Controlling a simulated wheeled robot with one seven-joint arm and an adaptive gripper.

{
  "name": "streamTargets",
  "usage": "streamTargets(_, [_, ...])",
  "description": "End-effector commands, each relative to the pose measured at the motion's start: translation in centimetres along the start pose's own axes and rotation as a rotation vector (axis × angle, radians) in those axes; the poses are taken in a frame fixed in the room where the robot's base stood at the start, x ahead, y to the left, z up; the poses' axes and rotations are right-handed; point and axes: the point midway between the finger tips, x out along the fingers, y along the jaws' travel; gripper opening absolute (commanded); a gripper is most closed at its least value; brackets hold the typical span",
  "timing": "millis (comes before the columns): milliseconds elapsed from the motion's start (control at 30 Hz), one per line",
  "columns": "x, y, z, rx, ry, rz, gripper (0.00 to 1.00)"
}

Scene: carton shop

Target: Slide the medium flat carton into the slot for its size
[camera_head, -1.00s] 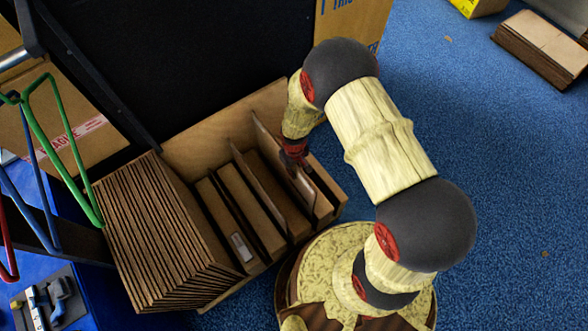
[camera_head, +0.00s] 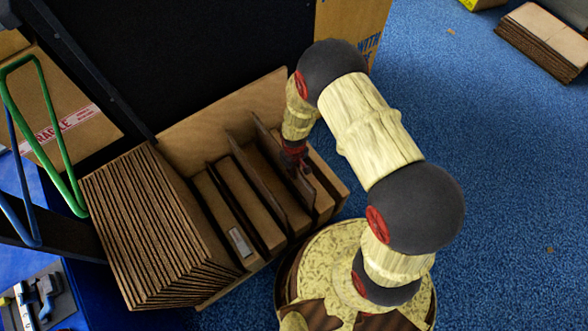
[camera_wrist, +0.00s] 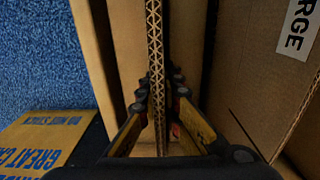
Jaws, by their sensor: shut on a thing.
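My gripper (camera_head: 295,161) is low at the right end of the wooden slotted rack (camera_head: 195,124). In the wrist view my gripper (camera_wrist: 157,104) is shut on the edge of a thin flat carton (camera_wrist: 154,45), whose corrugated edge runs upright between the fingers. In the head view the held carton (camera_head: 272,152) seems to stand on edge among the dividers; its lower part is hidden. I cannot read its size or tell how deep it sits. A board with a label ending in "RGE" (camera_wrist: 297,28) is to its right in the wrist view.
A thick stack of flat cartons (camera_head: 150,225) fills the rack's left part. A black panel (camera_head: 200,50) stands behind. A printed carton (camera_wrist: 45,145) is near my gripper in the wrist view. Blue floor is clear at right, up to a carton pile (camera_head: 545,38).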

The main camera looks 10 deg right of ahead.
Motion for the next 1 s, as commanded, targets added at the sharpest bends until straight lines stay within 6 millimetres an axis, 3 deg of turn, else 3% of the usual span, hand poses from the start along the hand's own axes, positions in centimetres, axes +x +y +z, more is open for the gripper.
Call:
streamTargets(600, [4.4,0.0,0.0,0.000,0.000,0.000,0.00])
streamTargets(1000, [5.7,0.0,-0.1,0.000,0.002,0.000,0.00])
